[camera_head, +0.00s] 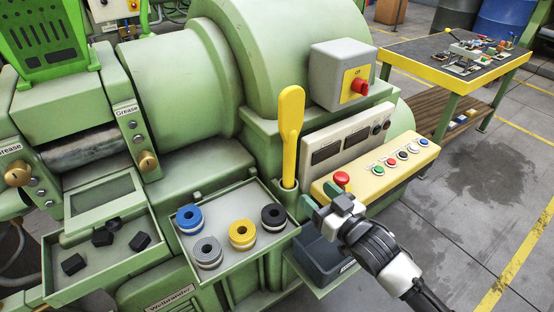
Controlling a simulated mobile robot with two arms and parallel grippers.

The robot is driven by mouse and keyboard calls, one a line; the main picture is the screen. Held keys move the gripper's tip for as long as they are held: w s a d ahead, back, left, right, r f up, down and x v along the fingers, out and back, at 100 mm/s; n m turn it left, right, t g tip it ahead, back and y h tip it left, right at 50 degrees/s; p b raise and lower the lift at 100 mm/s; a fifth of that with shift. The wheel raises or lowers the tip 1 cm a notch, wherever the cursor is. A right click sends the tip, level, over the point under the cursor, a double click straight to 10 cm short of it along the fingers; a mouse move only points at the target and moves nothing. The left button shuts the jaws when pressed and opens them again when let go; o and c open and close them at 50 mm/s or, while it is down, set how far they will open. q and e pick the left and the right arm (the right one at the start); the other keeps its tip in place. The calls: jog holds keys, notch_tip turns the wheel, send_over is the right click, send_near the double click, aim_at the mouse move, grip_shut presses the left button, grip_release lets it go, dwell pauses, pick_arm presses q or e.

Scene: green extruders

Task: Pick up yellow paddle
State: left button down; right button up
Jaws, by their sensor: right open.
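The yellow paddle (290,128) stands upright in a green holder at the right end of the tray on the green machine. Its wide end is at the top and its lower end is hidden in the holder. My right gripper (312,207) is open and empty. It is just right of the paddle's lower part, with its green-tipped fingers pointing left towards the holder. It appears apart from the paddle. My left gripper is not in the view.
A green tray (262,243) holds several coloured rings left of the holder. A yellow control panel (400,172) with buttons is close behind my right gripper. A grey bin (318,250) is below it. A grey switch box (330,75) is right of the paddle's top.

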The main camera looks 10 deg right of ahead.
aim_at(293, 171)
jog(key=x, duration=0.6)
jog(key=shift+w+r+p, duration=0.15)
jog(key=shift+p, duration=0.25)
jog(key=p+x, duration=0.1)
jog(key=x, duration=0.3)
jog(key=shift+w+a+r, duration=0.1)
jog(key=shift+a, duration=0.1)
jog(key=shift+w+a, duration=0.15)
jog(key=shift+w, duration=0.2)
jog(key=shift+c, duration=0.3)
jog(key=c, duration=1)
jog(key=shift+c, duration=0.2)
